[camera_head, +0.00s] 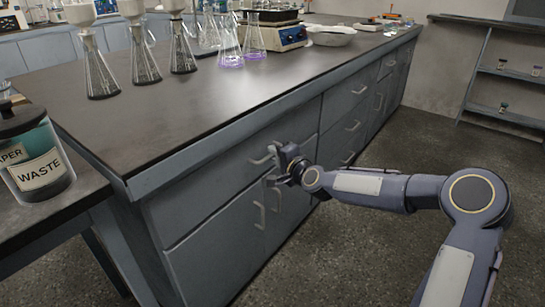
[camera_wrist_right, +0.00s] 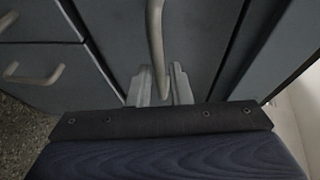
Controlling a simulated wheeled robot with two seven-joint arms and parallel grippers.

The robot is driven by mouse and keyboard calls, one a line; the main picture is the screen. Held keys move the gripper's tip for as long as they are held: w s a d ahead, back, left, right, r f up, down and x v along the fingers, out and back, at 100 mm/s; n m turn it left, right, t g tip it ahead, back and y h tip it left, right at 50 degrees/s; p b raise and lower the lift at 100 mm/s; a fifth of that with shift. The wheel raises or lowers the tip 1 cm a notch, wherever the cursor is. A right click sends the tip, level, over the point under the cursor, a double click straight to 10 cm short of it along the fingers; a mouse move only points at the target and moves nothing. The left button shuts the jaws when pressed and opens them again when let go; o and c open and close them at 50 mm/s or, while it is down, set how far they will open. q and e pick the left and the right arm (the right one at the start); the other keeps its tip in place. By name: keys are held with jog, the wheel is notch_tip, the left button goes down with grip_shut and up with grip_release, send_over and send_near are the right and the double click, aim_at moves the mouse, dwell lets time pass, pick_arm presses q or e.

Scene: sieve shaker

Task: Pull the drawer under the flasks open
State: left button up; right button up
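The closed drawer (camera_head: 215,183) sits in the bench front, below the worktop that carries the flasks (camera_head: 101,75). Its pale bar handle (camera_head: 260,159) shows just left of my right gripper (camera_head: 272,166). In the right wrist view the handle (camera_wrist_right: 155,35) runs down the picture, its near end between the two fingertips (camera_wrist_right: 162,85). The fingers stand apart on either side of the handle; I see no clear grip on it. The contact itself is partly hidden. My left gripper is not in view.
Cupboard doors with upright handles (camera_head: 259,215) lie below the drawer. A waste jar (camera_head: 38,165) stands on the side bench at the left. More drawers (camera_head: 345,130) continue to the right. The floor (camera_head: 330,260) in front is clear apart from my arm.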

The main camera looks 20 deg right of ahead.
jog(key=shift+w+a+f, duration=0.15)
jog(key=shift+w, duration=0.5)
grip_shut()
